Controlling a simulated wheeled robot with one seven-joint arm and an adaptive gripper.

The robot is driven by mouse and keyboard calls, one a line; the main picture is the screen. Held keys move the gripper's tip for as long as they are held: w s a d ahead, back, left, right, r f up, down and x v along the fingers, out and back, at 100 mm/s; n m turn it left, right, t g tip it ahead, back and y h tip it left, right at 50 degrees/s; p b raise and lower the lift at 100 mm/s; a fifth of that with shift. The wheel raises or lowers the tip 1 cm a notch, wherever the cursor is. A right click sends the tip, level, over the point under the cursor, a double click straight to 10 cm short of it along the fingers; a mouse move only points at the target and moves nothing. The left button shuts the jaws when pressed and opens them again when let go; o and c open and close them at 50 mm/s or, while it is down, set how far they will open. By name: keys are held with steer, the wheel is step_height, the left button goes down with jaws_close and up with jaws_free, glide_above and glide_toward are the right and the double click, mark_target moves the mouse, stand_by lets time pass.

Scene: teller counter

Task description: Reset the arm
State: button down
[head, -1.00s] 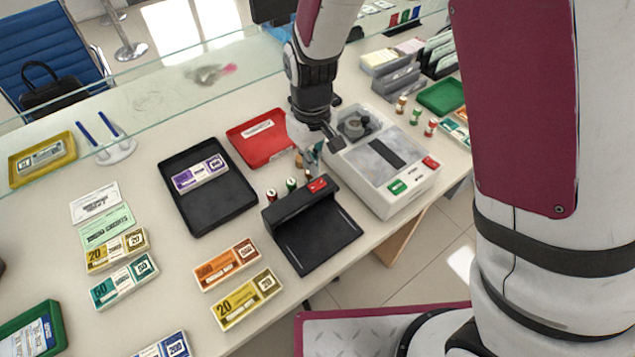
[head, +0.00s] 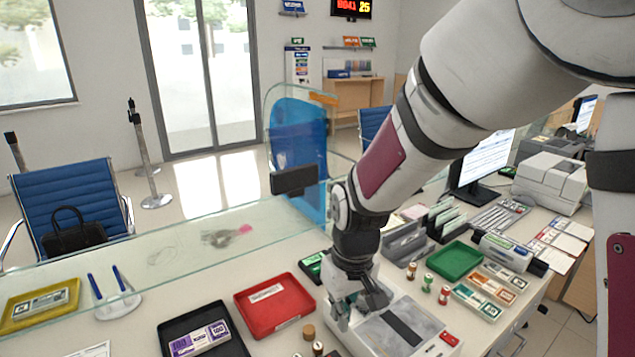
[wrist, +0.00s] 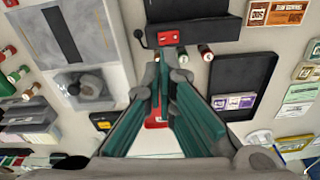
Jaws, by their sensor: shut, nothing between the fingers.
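My gripper (head: 345,318) hangs over the counter in the head view, between the red tray (head: 274,304) and the grey-white machine (head: 398,333). In the wrist view my gripper (wrist: 163,92) shows its teal-lined fingers closed together at the tips, with nothing between them. The fingers hide most of the red tray (wrist: 155,123) there. The arm comes down from the upper right in the head view, bent at the wrist.
A black tray with a purple bundle (head: 198,339) lies left of the red tray. A glass screen (head: 180,262) runs along the counter's far side. A green tray (head: 455,257), stamps and a monitor (head: 482,165) stand right.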

steer(key=s+d+r+m+t, duration=0.1)
steer(key=s+d+r, duration=0.25)
steer(key=r, duration=0.25)
steer(key=s+d+r+m+t, duration=0.1)
steer(key=s+d+r, duration=0.2)
steer(key=d+r, duration=0.3)
steer(key=s+d+r+m+t, duration=0.1)
steer(key=s+d+r, duration=0.1)
steer(key=s, duration=0.3)
steer(key=s+d+r+m+t, duration=0.1)
steer(key=s+d+r+m, duration=0.1)
steer(key=s, duration=0.4)
step_height(320, 180, up, 2)
steer(key=shift+d+r+t+h, duration=0.1)
steer(key=shift+d+t+h, duration=0.2)
steer(key=shift+d, duration=0.15)
